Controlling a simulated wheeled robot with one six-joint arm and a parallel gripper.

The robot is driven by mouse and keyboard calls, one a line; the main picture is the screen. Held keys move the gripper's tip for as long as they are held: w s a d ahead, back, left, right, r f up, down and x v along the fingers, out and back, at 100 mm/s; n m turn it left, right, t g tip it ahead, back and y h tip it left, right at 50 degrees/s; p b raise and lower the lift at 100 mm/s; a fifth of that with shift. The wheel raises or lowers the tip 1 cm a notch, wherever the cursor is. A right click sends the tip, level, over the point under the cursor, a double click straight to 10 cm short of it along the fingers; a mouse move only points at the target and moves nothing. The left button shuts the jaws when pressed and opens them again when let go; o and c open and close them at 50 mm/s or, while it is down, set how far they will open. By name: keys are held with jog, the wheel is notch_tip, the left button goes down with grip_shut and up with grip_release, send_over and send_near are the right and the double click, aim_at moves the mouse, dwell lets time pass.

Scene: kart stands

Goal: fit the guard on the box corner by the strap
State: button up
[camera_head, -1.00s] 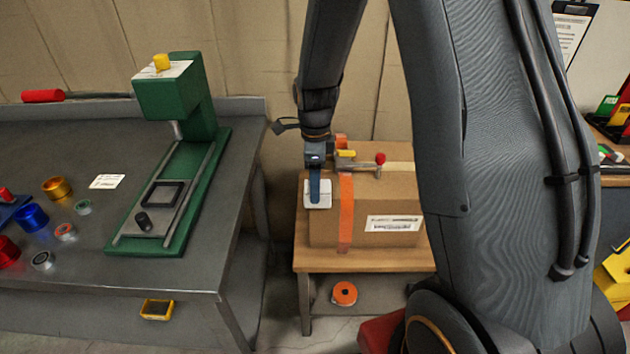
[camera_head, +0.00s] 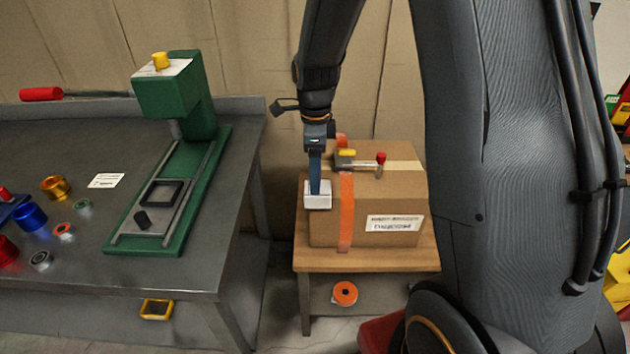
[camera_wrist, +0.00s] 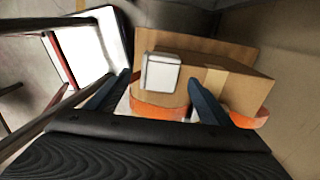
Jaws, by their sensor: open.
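The cardboard box (camera_head: 385,205) stands on a small wooden table, with an orange strap (camera_head: 345,215) running over its top and down its front. The white guard (camera_head: 318,201) is at the box's upper front edge near the left corner, left of the strap and apart from it. It shows a top and a front face. My gripper (camera_head: 314,188) points down at the guard with its blue fingers. In the wrist view the fingers are spread open, with the guard (camera_wrist: 161,73) between or just beyond the tips; whether they touch it cannot be told.
A strap buckle with a yellow part and red knob (camera_head: 381,158) sits on the box top. A metal bench (camera_head: 80,265) with a green press (camera_head: 190,215) stands at left. An orange roll (camera_head: 345,293) lies beneath the small table. My arm covers the right side.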

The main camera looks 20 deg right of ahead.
notch_tip(320, 180, up, 9)
jog(key=b, duration=0.2)
jog(key=s+f+n, duration=0.3)
jog(key=s+n, duration=0.5)
jog(key=n, duration=0.3)
jog(key=s+f+n, duration=0.3)
jog(key=s+n, duration=0.6)
jog(key=n, duration=0.1)
jog(key=shift+s+f+n+t, duration=0.15)
jog(key=shift+n+t, duration=0.25)
